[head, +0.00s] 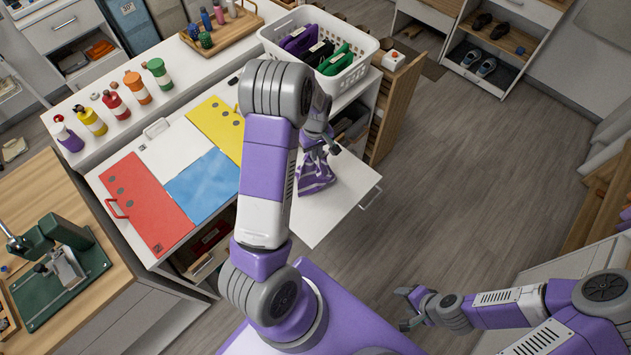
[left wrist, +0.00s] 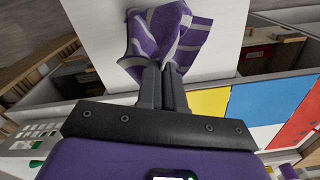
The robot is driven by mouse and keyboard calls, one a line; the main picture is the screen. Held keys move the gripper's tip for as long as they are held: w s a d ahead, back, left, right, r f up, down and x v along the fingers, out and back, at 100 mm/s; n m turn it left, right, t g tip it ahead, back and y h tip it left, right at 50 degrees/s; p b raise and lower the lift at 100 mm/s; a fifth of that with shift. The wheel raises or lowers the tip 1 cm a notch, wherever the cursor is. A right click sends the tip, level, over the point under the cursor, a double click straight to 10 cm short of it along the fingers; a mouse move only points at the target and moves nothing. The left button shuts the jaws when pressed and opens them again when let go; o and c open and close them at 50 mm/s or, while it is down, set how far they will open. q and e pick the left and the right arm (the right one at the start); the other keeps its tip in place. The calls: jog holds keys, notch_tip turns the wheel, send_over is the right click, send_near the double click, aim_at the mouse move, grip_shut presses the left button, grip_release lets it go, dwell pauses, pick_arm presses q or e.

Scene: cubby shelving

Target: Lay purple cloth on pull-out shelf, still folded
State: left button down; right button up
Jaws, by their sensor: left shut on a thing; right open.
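The purple cloth (head: 316,176) with pale stripes is at the white pull-out shelf (head: 345,205), which sticks out from the cabinet. My left gripper (head: 321,149) is shut on the cloth, with its fingers pointing down at it. In the left wrist view the cloth (left wrist: 170,35) spreads from the closed fingertips (left wrist: 163,72) over the white shelf surface (left wrist: 100,30). It looks bunched and creased; I cannot tell if it rests fully on the shelf. My right gripper (head: 408,308) is open and empty over the floor at the lower right, far from the shelf.
A white basket (head: 350,75) with folded purple and green things stands on the counter behind the shelf. Red, blue, yellow and white panels (head: 150,205) lie left of it. Several bottles (head: 115,105) line the ledge. A green press (head: 60,260) stands at the left. Floor to the right is clear.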

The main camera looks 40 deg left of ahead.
pick_arm(q)
jog(key=shift+a, duration=0.1)
jog(key=w+a+r+m, duration=0.2)
jog(key=w+a+m, duration=0.1)
jog(key=w+a, duration=0.6)
jog(key=s+d+f, duration=0.7)
jog(key=f, duration=0.1)
jog(key=s+d+f, duration=0.7)
jog(key=s, duration=0.1)
jog(key=shift+s+d+f, duration=0.15)
jog(key=shift+d+f, duration=0.2)
jog(key=c, duration=0.9)
grip_release()
jog(key=shift+r, duration=0.1)
